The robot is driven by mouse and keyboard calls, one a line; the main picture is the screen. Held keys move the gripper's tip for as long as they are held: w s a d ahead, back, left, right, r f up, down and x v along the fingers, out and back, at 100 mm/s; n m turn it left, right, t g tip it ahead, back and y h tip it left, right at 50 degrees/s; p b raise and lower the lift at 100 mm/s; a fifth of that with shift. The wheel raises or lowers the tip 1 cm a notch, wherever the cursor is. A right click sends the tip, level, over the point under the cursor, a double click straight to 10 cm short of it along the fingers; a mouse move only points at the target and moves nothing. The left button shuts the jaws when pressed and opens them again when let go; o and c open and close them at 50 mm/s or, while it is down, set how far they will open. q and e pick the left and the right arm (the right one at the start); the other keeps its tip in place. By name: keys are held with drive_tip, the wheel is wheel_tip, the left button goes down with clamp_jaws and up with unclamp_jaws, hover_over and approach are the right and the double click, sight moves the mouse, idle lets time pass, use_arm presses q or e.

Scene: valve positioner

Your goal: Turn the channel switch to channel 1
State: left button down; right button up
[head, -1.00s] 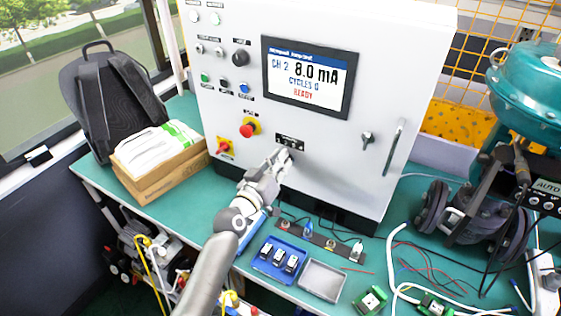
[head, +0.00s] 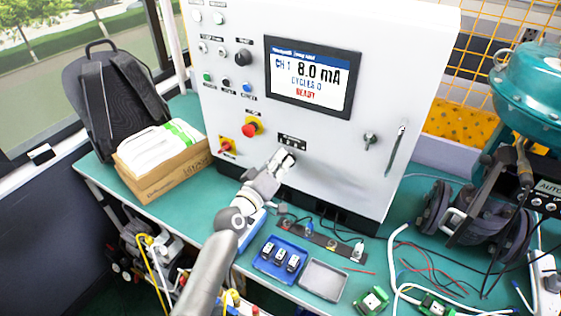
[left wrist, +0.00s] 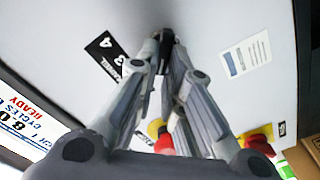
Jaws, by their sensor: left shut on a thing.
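The white control cabinet (head: 330,150) stands on the green bench. Its screen (head: 311,78) reads CH 1, 8.0 mA, CYCLES 0 and READY. The channel switch sits just under the black channel label (head: 291,141) and is mostly hidden by my fingers. My left gripper (head: 283,160) is shut on the switch at the cabinet face. In the left wrist view the fingertips (left wrist: 166,42) close around the dark knob, beside the channel label (left wrist: 106,58). The switch's pointer is too hidden to read. My right gripper is not in view.
A red emergency-stop button (head: 250,128) and a red rotary switch (head: 227,146) lie left of the channel switch. Below are a blue tray (head: 262,268) with small parts and a grey tray (head: 323,280). A cardboard box (head: 155,182) and backpack (head: 108,105) stand at left.

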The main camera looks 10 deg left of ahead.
use_arm(q)
drive_tip(key=c, duration=1.5)
unclamp_jaws()
drive_tip(key=shift+c, duration=0.2)
drive_tip(key=v, duration=1.2)
